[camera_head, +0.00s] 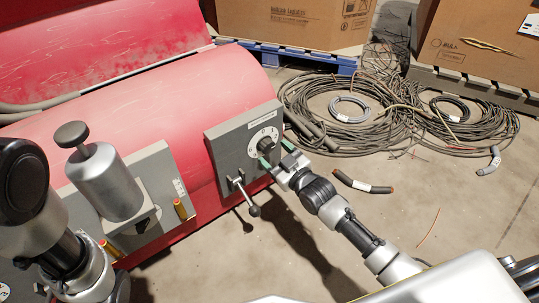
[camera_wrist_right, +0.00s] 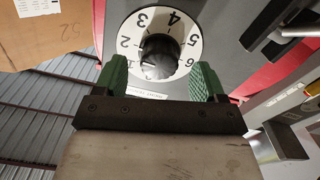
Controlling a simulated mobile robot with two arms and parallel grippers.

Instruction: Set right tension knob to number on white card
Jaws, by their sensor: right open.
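The right tension knob (camera_head: 265,143) is black, on a white numbered dial set in a grey panel. In the right wrist view the knob (camera_wrist_right: 160,57) sits in the middle of the dial (camera_wrist_right: 188,28), with digits around it. I cannot tell which number it points to. My right gripper (camera_head: 276,160) is open, with green fingers on either side of the knob; in the wrist view its fingertips (camera_wrist_right: 161,78) frame the knob's lower part. Contact is unclear. A white card (camera_head: 530,24) shows on a cardboard box at the upper right; its number is unreadable. My left gripper is not visible.
A lever with a ball end (camera_head: 245,196) juts out below the dial panel (camera_head: 222,147). A grey cylinder with a dark cap (camera_head: 103,182) stands on the left panel. Cable coils (camera_head: 340,130) lie on the floor to the right. A red drum (camera_head: 130,120) fills the left.

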